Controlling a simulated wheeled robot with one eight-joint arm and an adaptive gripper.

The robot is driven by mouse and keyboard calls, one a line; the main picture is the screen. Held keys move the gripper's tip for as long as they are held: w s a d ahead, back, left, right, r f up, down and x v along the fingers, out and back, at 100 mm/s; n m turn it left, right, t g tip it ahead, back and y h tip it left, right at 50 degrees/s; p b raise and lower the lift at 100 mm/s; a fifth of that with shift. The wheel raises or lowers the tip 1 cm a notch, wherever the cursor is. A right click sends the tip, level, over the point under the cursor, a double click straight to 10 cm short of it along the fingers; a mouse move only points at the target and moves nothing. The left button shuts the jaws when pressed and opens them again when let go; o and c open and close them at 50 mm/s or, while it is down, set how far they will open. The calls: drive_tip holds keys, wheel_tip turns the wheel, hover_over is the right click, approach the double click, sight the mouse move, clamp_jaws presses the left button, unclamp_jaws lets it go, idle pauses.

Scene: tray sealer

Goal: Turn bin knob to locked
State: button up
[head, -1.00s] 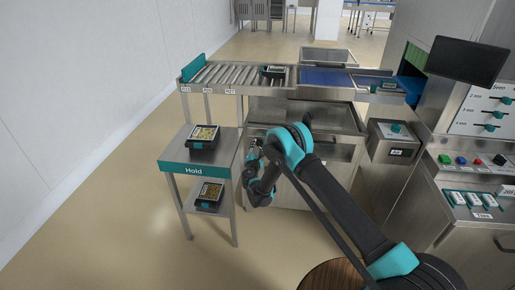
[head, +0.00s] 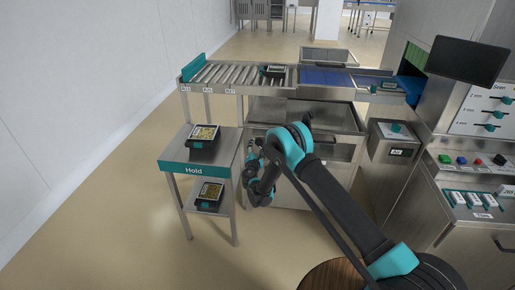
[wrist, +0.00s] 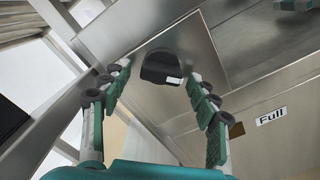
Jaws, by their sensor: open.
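The knob (wrist: 161,67) is black and rounded with a small white mark on its lower right, set on a bare metal panel in the wrist view. My gripper (wrist: 158,78) is open, with one teal-padded finger on each side of the knob in the picture. I cannot tell how far the fingertips are from it, and no contact shows. In the head view my gripper (head: 252,165) is low by the left front of the metal bin cabinet (head: 292,195). The knob cannot be made out there.
A "Full" label (wrist: 271,116) is right of the knob on the metal front. The "Hold" stand (head: 226,160), bearing black trays, is close left of my gripper. A roller conveyor (head: 230,75) runs behind. Open floor lies in front of the stand.

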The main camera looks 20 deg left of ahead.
drive_tip(key=v, duration=0.7)
drive_tip(key=shift+s, duration=0.3)
